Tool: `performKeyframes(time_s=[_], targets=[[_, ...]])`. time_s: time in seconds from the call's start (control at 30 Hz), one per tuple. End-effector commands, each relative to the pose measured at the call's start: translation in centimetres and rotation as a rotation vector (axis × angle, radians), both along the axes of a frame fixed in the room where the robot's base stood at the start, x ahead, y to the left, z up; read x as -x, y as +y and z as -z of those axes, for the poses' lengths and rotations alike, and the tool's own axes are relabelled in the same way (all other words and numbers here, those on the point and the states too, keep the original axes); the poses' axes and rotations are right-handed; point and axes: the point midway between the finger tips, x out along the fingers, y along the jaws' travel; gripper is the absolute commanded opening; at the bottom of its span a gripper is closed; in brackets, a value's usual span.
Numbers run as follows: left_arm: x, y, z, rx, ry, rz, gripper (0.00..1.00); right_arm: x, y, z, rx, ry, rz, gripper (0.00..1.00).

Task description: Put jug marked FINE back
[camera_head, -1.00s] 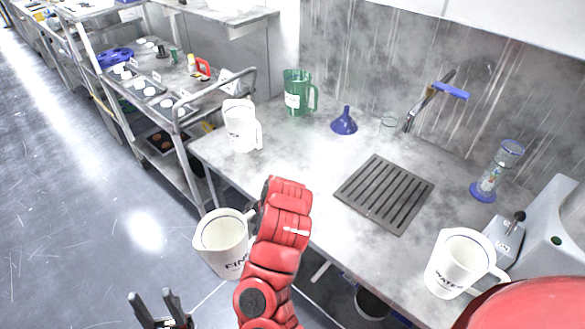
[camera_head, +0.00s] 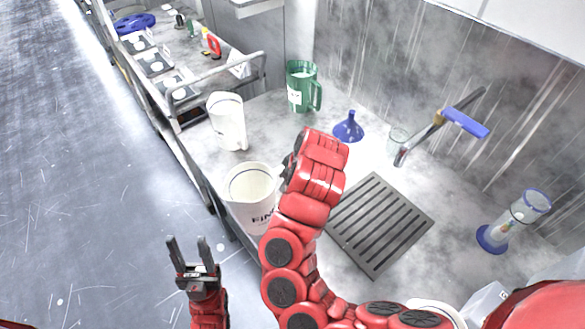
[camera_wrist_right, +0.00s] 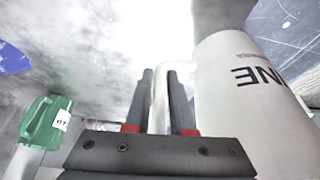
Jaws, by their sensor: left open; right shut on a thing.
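The white jug marked FINE (camera_head: 248,190) appears at the counter's left front edge in the head view, upright or nearly so. My right gripper (camera_head: 288,170) is shut on its handle, mostly hidden behind my red wrist. In the right wrist view the fingers (camera_wrist_right: 160,95) close around the pale handle, and the jug body (camera_wrist_right: 250,100) with its lettering fills the right side. I cannot tell whether its base touches the counter (camera_head: 275,110). My left gripper (camera_head: 190,250) is open and empty, low over the floor side.
Another white jug (camera_head: 228,122) stands just behind the FINE jug. A green jug (camera_head: 301,88), blue funnel (camera_head: 349,128) and small glass (camera_head: 397,140) stand farther back. A drain grate (camera_head: 378,225), tap (camera_head: 440,120) and glass cylinder (camera_head: 515,220) are to the right. A cart (camera_head: 190,90) stands left.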

Motion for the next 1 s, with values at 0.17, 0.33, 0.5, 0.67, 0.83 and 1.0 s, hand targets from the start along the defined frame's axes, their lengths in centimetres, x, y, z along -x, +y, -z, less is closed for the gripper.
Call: performKeyframes(time_s=[0.17,0.33,0.5,0.67,0.83,1.0], targets=[[0.0,0.0,0.5,0.000,0.001,0.000,0.50,-3.2,-1.2,0.5,0.005,0.000,0.002,0.00],[0.0,0.0,1.5,0.000,0.001,0.000,0.50,-7.1,-2.5,1.1,0.010,0.000,0.002,0.00],[0.0,0.0,0.3,0.000,0.000,0.000,0.50,-9.5,-3.1,0.9,0.005,0.006,0.000,0.00],[0.0,0.0,-0.7,0.000,0.000,0.000,0.50,-11.7,-3.6,0.9,0.008,0.001,-0.002,0.00],[0.0,0.0,-1.4,0.000,0.000,0.000,0.50,-13.7,-4.0,1.1,0.009,-0.001,-0.006,0.00],[0.0,0.0,-1.7,0.000,0.000,0.000,0.50,-14.7,-4.3,1.3,0.003,-0.001,-0.001,0.00]])
